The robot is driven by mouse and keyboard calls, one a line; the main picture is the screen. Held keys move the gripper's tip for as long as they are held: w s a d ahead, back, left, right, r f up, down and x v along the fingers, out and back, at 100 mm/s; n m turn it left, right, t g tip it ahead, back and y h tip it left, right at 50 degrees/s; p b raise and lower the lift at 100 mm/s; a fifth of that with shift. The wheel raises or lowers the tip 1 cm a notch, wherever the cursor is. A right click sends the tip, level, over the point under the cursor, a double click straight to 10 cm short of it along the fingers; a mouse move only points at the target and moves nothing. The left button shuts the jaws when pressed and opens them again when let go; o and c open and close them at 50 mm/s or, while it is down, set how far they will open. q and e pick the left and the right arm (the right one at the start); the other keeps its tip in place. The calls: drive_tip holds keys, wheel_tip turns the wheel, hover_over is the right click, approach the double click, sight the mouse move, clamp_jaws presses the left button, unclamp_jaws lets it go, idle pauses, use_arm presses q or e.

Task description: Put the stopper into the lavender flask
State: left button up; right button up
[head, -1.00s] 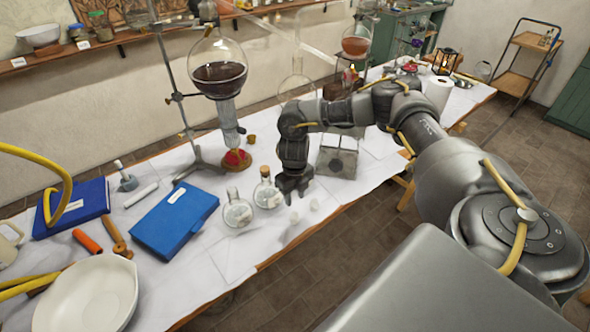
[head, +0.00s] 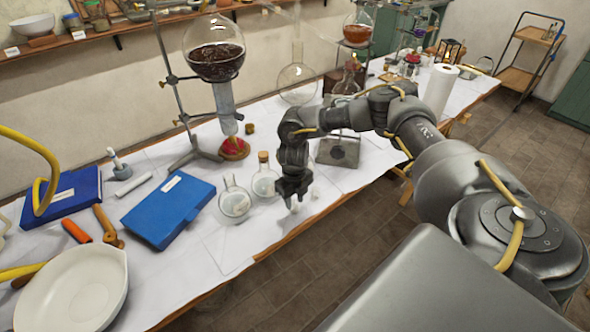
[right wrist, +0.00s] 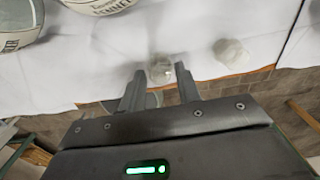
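My right gripper (head: 294,199) points down near the table's front edge. In the right wrist view the right gripper (right wrist: 159,78) is open, with a small clear stopper (right wrist: 161,71) between or just beyond its fingertips; I cannot tell if they touch it. A second clear stopper (right wrist: 232,52) lies to its right, also in the head view (head: 316,192). Left of the gripper stand an open clear round flask (head: 235,203) and a corked one (head: 265,184). Labelled flasks also show at the top of the wrist view (right wrist: 98,5), but I cannot read which is lavender. My left gripper is not in view.
A blue book (head: 170,212) lies left of the flasks. A metal stand holds a large flask of dark liquid (head: 216,62) behind them. A white dish (head: 72,290) is at the front left. Bare white cloth (head: 225,245) lies in front of the flasks.

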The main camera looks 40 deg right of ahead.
sight(294, 202)
drive_tip(key=c, duration=0.6)
drive_tip(key=shift+r, duration=0.15)
drive_tip(key=shift+r+p, duration=1.75)
drive_tip(key=shift+r, duration=0.1)
